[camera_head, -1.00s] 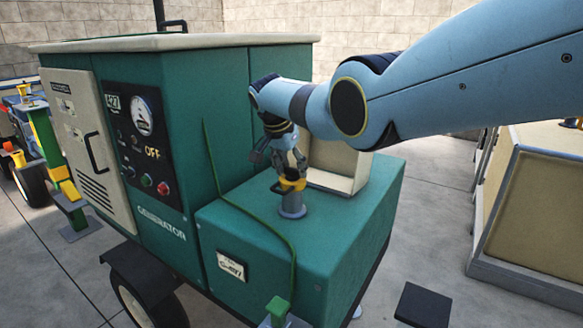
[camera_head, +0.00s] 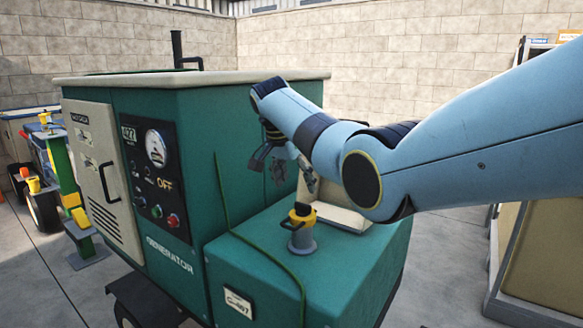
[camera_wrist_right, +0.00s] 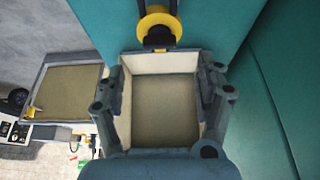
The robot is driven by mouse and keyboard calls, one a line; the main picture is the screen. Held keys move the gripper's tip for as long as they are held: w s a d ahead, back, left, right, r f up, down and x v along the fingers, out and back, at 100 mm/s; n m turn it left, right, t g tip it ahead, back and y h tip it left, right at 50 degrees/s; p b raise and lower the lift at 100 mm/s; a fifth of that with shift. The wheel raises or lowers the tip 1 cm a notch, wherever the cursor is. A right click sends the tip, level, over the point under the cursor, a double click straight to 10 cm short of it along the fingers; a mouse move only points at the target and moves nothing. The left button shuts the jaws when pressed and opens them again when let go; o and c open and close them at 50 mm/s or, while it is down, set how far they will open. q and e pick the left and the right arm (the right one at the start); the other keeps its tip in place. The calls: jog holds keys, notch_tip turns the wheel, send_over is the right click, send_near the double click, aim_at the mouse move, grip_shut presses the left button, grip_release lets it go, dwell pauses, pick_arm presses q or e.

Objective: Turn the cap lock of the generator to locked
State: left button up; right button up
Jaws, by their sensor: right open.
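The green generator (camera_head: 225,150) stands in the head view, with a gauge and the word OFF on its black panel. On its lower front block, a grey filler neck (camera_head: 302,243) carries a yellow cap (camera_head: 303,219) with a black piece on top. The cap also shows at the top of the right wrist view (camera_wrist_right: 153,28). My right gripper (camera_head: 284,172) is open and empty, above and a little behind the cap, apart from it. Its fingers show in the right wrist view (camera_wrist_right: 165,78). I cannot read the lock's position. My left gripper is not in view.
An open pale box (camera_head: 340,214) sits on the block behind the cap. A green hose (camera_head: 262,246) runs over the block. A large beige crate (camera_head: 545,262) stands at right, and a block wall (camera_head: 400,60) closes the back.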

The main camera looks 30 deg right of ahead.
jog(key=shift+v, duration=2.25)
